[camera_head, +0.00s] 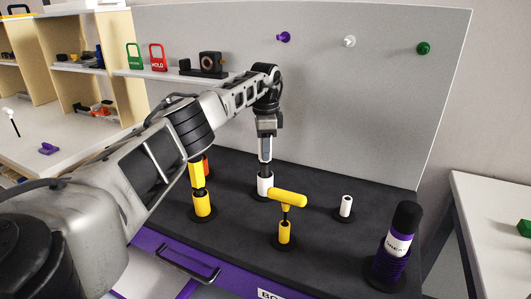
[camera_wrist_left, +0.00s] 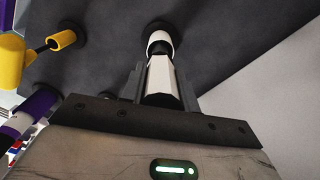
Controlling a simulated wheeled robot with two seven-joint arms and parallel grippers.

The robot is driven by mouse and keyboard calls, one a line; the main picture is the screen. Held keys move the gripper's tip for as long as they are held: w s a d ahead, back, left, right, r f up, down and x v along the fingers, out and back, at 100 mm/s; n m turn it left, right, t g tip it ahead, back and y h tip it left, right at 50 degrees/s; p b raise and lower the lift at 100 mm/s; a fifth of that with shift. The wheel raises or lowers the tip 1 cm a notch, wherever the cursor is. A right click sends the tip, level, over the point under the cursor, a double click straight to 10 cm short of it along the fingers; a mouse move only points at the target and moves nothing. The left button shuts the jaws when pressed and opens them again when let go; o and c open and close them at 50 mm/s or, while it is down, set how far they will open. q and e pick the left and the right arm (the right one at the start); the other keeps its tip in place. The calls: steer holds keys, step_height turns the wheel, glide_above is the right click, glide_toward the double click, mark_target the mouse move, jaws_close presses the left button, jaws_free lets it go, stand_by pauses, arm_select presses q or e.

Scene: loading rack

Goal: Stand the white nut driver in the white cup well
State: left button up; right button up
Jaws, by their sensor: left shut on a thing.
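My left gripper (camera_head: 265,150) is shut on the white nut driver (camera_wrist_left: 160,80) and points down at the work surface. The driver's white faceted handle shows between the fingers in the left wrist view. The white cup well (camera_head: 265,184) stands directly below the gripper in the head view; its white rim (camera_wrist_left: 158,37) shows beyond the handle in the wrist view. The driver is lined up with the well, with a dark part between handle and rim. I cannot tell how deep its lower end is in the well. My right gripper is not in view.
A yellow T-handle tool (camera_head: 287,199) stands in a yellow well (camera_head: 284,234) in front. A yellow driver (camera_head: 197,175) stands to the left. A smaller white cylinder (camera_head: 346,205) and a purple-and-black tool (camera_head: 398,240) are to the right. A grey panel (camera_head: 350,100) rises behind.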

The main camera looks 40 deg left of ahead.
arm_select(q)
steer(key=shift+f, duration=0.95)
steer(key=o, duration=1)
steer(key=shift+f, duration=0.15)
step_height(320, 180, up, 12)
steer(key=shift+r, duration=0.2)
steer(key=shift+f, duration=0.1)
